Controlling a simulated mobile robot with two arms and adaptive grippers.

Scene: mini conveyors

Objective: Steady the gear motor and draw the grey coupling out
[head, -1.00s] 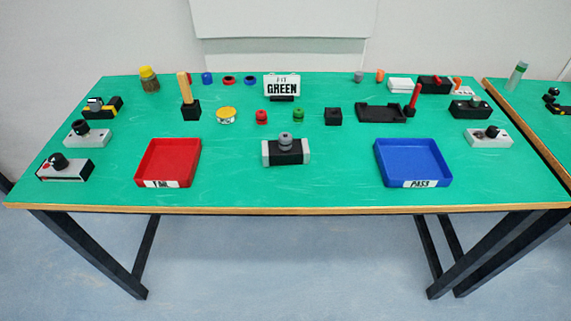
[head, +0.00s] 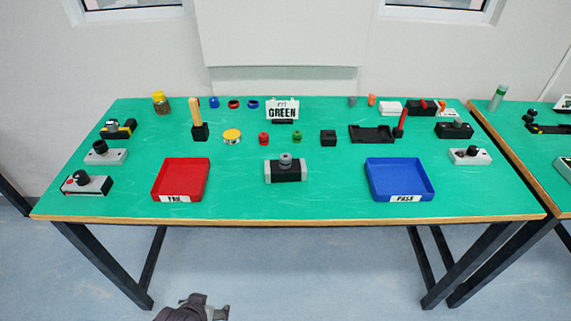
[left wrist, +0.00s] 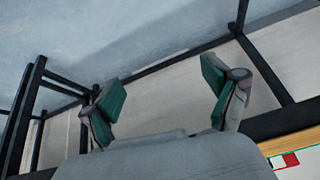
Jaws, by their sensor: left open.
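The gear motor (head: 286,173) is a dark block with light grey ends at the front middle of the green table in the head view. The grey coupling (head: 286,160) sits upright on top of it. My left gripper (left wrist: 162,76) is open and empty in the left wrist view, with green pads on its fingers. It is apart from the motor, with floor and table legs behind it. A dark grey part of my arm (head: 192,308) shows low in the head view, in front of the table. My right gripper is not in view.
A red FAIL tray (head: 181,160) is left of the motor and a blue PASS tray (head: 399,160) is right of it. A GREEN sign (head: 282,110) stands behind. Several small parts line the back and sides. Table between the trays and motor is bare.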

